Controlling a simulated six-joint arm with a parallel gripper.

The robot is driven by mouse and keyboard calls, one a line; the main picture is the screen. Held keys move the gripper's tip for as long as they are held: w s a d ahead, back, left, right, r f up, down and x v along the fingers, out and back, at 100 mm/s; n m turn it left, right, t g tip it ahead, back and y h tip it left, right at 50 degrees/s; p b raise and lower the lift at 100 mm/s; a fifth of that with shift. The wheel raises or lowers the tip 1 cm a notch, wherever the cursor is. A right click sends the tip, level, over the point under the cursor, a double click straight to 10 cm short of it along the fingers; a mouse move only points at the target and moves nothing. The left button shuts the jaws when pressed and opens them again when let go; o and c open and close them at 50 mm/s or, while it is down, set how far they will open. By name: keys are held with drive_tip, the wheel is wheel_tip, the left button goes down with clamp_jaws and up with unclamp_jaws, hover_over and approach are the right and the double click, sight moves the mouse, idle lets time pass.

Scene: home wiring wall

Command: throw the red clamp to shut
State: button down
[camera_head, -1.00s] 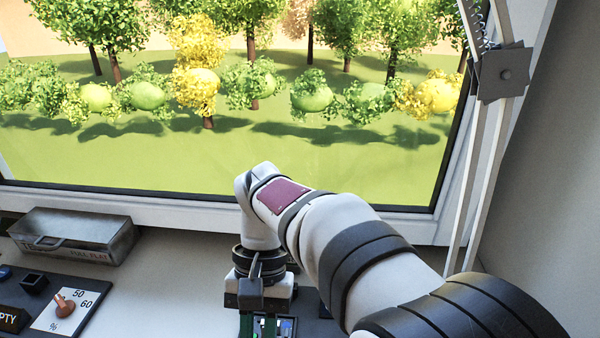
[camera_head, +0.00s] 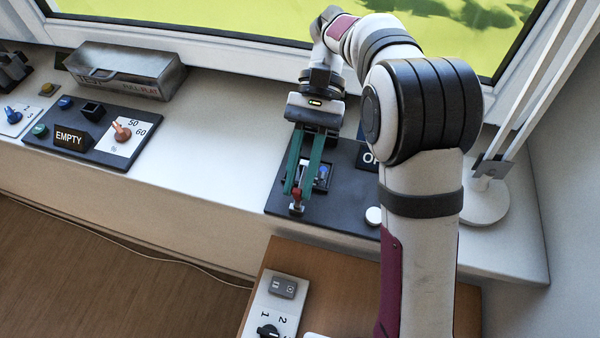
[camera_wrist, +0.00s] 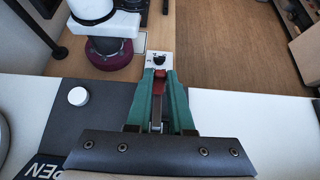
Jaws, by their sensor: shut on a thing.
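The red clamp (camera_head: 297,196) stands at the front edge of a dark panel (camera_head: 335,212) on the sill. Its red handle also shows in the wrist view (camera_wrist: 159,82), between the tips of my green fingers, with a grey metal bar running back from it. My gripper (camera_head: 298,187) reaches down over the panel and is shut on the red handle. The fingers hide part of the clamp, and I cannot tell the exact angle of its lever.
A white round knob (camera_head: 374,215) and a partly hidden sign lie on the panel right of the clamp. A second panel (camera_head: 95,140) with an EMPTY sign and an orange knob is to the left. A metal box (camera_head: 125,72) stands behind it. A wooden top is below the sill.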

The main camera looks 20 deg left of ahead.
drive_tip(key=c, duration=0.8)
unclamp_jaws()
drive_tip(key=t, duration=0.1)
drive_tip(key=s+t, duration=0.1)
drive_tip(key=t, duration=0.1)
drive_tip(key=shift+s+r, duration=0.25)
drive_tip(key=shift+s, duration=0.05)
drive_tip(key=s+r+t, duration=0.3)
drive_tip(key=r+t, duration=0.5)
drive_tip(key=r, duration=0.6)
drive_tip(key=s+d+f+m+y, duration=0.1)
drive_tip(key=s+d+f+m, duration=0.1)
drive_tip(key=d+f, duration=0.5)
drive_tip(key=s+d+f+m, duration=0.3)
drive_tip(key=s+d+f, duration=0.2)
drive_tip(key=f, duration=0.6)
drive_tip(key=d, duration=0.2)
drive_tip(key=shift+s+d+m+y, duration=0.2)
drive_tip(key=shift+d+m+y, duration=0.1)
drive_tip(key=shift+y, duration=0.1)
